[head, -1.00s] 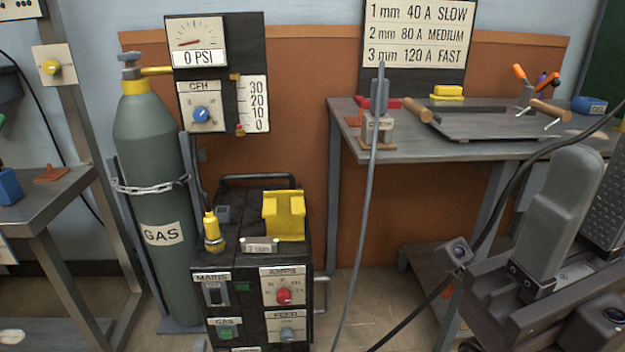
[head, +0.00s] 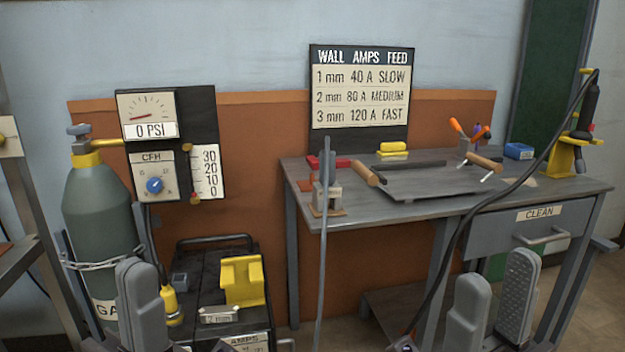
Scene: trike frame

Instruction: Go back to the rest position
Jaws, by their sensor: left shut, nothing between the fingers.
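My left gripper (head: 141,290) is at the lower left, its grey fingers pointing up and together with nothing between them. It is in front of the gas cylinder (head: 100,210) and the welder cart. My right gripper (head: 494,296) is at the lower right in front of the workbench. Its two fingers stand apart with a clear gap and nothing visible between them. The lower parts of both grippers are cut off by the frame's bottom edge.
The workbench (head: 355,205) carries tools and a clamp. A black torch (head: 589,105) rests in a yellow holder (head: 567,152) at its right end, its cable running down past my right gripper. The welder cart (head: 207,262) stands behind my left gripper. Floor shows at right.

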